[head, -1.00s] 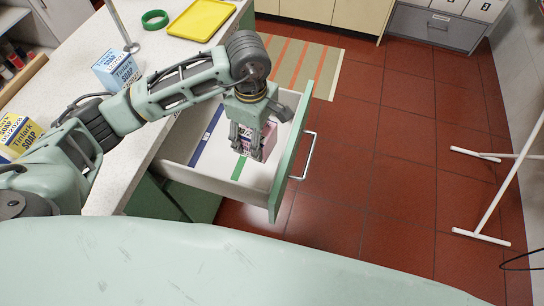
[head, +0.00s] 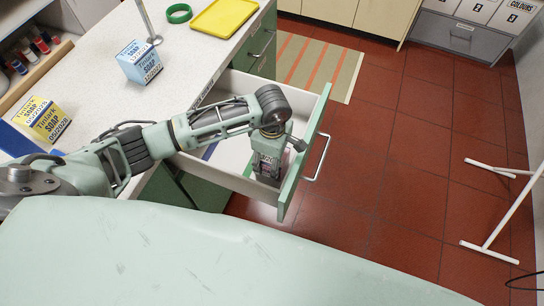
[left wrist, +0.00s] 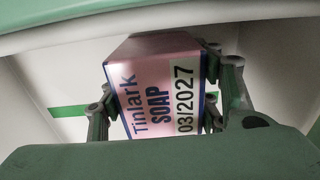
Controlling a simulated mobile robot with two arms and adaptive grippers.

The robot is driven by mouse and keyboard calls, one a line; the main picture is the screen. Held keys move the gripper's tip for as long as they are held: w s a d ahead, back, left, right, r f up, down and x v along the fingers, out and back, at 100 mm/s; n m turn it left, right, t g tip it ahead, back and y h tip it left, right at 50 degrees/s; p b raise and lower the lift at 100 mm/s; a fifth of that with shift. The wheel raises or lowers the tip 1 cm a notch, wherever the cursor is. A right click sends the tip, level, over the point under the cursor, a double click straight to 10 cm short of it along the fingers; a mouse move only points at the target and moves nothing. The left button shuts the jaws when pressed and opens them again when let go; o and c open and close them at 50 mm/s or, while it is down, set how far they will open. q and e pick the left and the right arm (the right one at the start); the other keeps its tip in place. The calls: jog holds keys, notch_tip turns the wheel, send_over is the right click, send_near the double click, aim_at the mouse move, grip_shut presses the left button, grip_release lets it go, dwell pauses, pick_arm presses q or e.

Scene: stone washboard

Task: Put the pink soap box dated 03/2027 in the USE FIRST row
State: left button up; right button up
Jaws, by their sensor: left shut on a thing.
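The pink soap box (left wrist: 155,85) fills the middle of the left wrist view, with "Tinlark SOAP" and "03/2027" readable on it. My left gripper (head: 268,171) is shut on it, with fingers on both sides. The gripper and box are inside the open drawer (head: 226,181), close to its green front panel. In the head view the box is mostly hidden by the gripper. A green strip (left wrist: 68,111) on the drawer floor runs beside the box. A blue strip (head: 211,149) lies further left in the drawer. I cannot tell whether the box touches the floor. No row wording is readable.
A blue soap box (head: 139,63) and a yellow soap box (head: 42,119) stand on the counter (head: 95,80). A yellow tray (head: 225,16) and a green ring (head: 178,13) lie at the back. A white rack (head: 500,215) stands on the floor at right.

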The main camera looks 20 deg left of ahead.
pick_arm(q)
jog(key=shift+f, duration=0.15)
jog(key=o, duration=1.6)
jog(key=shift+r, duration=0.35)
notch_tip(320, 180, up, 10)
jog(key=shift+r+b, duration=0.25)
jog(key=shift+b, duration=0.95)
jog(key=shift+r, duration=0.6)
